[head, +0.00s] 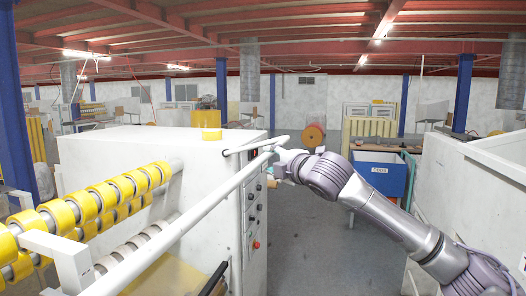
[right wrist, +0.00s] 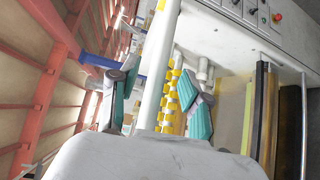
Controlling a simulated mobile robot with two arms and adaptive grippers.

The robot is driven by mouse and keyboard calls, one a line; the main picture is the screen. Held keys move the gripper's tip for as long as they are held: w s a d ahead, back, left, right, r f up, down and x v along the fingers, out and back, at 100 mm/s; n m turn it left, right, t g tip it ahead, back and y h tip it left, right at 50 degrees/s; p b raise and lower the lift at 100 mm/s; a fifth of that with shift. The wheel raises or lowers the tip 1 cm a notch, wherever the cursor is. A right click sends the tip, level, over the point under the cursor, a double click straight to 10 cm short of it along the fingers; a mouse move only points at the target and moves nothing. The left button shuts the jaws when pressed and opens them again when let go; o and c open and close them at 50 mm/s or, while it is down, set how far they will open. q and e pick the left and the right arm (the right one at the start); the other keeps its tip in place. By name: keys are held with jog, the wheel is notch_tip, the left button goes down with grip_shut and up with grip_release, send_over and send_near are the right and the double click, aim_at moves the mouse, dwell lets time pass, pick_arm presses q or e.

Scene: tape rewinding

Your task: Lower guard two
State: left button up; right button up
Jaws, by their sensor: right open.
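The guard is a white tubular bar (head: 190,220) that runs diagonally from the lower left up to the middle of the head view, in front of the white machine. Its raised far end is beside my right gripper (head: 279,167). In the right wrist view the white tube (right wrist: 160,55) passes between the two spread grey and teal fingers of my right gripper (right wrist: 156,85). The fingers are open, with visible space on both sides of the tube. I cannot tell which numbered guard this is. My left gripper is not in view.
The white machine (head: 130,150) carries shafts of yellow tape rolls (head: 103,195) behind the bar. A control panel with buttons (head: 254,205) is on its end face. A blue bin (head: 380,172) stands behind my right arm. Grey floor (head: 310,240) is clear right of the machine.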

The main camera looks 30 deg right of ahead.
aim_at(267, 159)
jog(key=w, duration=0.1)
jog(key=w+p, duration=0.1)
jog(key=w, duration=0.2)
jog(key=shift+w+d+f, duration=0.2)
jog(key=shift+w+d, duration=0.05)
jog(key=shift+w, duration=0.15)
grip_shut()
